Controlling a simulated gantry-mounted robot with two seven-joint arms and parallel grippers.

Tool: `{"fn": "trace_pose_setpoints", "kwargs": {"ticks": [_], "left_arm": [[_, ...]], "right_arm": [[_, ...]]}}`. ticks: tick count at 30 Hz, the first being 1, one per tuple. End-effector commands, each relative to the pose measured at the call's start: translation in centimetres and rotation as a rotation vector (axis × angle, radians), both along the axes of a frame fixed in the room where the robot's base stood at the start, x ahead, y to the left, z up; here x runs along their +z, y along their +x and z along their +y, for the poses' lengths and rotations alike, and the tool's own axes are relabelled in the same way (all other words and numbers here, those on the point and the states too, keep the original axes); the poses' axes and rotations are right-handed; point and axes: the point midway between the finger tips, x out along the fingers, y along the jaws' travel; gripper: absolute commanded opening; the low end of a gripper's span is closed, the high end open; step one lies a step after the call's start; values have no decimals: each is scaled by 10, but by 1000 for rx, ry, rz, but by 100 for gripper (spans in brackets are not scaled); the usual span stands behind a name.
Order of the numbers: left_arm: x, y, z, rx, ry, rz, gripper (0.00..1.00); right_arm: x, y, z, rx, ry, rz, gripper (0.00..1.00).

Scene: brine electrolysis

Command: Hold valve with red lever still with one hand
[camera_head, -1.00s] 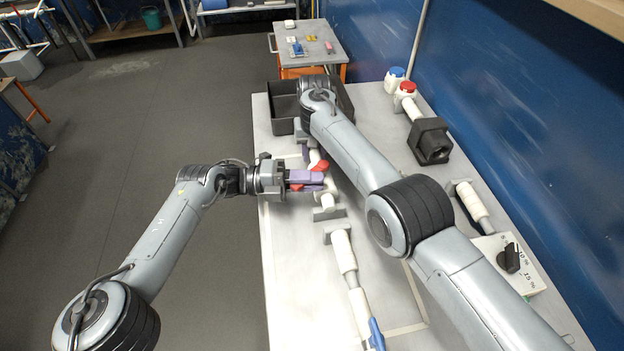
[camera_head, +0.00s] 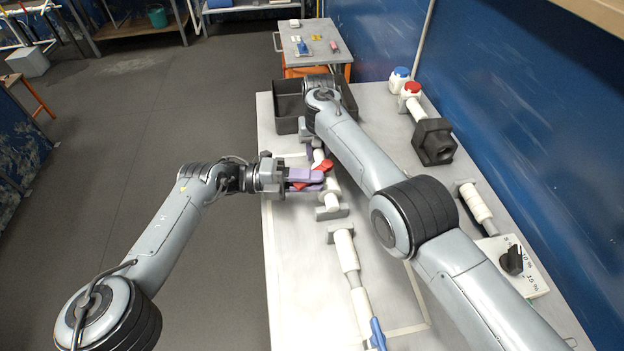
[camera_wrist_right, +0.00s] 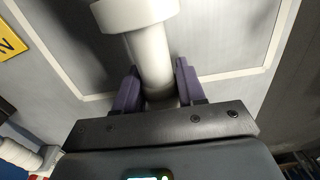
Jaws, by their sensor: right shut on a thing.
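The valve with the red lever (camera_head: 323,165) is on a white pipe at the left side of the table. My left gripper (camera_head: 305,181) reaches it from the left, its purple fingers on either side of part of the red lever. Whether they press on it is unclear. In the right wrist view, my right gripper (camera_wrist_right: 160,92) is shut on a white pipe (camera_wrist_right: 152,58) with a wider white collar. In the head view the right gripper is mostly hidden behind its own arm, just beyond the valve.
A black bin (camera_head: 288,106) stands at the table's far end. A white pipe with a blue lever (camera_head: 377,334) lies nearer.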

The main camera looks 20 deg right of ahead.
Motion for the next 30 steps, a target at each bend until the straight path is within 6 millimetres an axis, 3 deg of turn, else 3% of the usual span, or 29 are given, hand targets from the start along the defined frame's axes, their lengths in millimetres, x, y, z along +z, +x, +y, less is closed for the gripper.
{"fn": "trace_pose_setpoints", "kwargs": {"ticks": [18,30], "left_arm": [[-1,34,91,4,2,0,22],[-1,40,109,2,3,1,22]], "right_arm": [[0,0,0,0,0,0,0],[0,0,0,0,0,1,0]]}}
